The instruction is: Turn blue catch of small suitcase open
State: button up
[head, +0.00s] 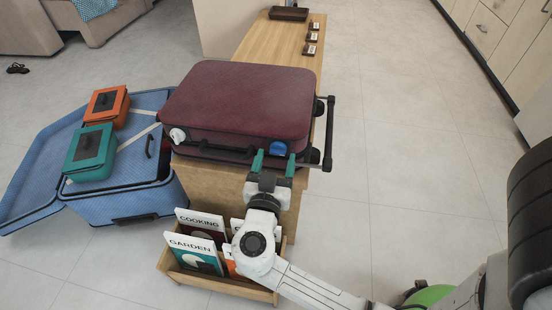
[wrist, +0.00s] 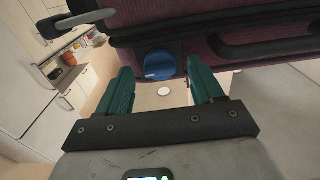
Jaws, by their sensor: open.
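The small suitcase (head: 240,100) is dark red and lies flat, shut, on the near end of a wooden bench. Its blue catch (head: 278,148) is a round knob on the front side near the right corner. A white catch (head: 178,135) sits near the left corner. My gripper (head: 273,160) is open with green fingers, just in front of and slightly below the blue catch. In the wrist view the blue catch (wrist: 159,65) shows beyond the gap between the fingertips (wrist: 163,80). Nothing is between the fingers.
A large open blue suitcase (head: 120,205) lies at left with orange (head: 106,104) and teal (head: 90,152) cases on it. A wooden book box (head: 215,284) stands below my gripper. The suitcase's black handle (head: 328,130) sticks out right.

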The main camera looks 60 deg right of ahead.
jog(key=shift+x, duration=0.75)
jog(key=shift+c, duration=0.3)
jog(key=c, duration=1)
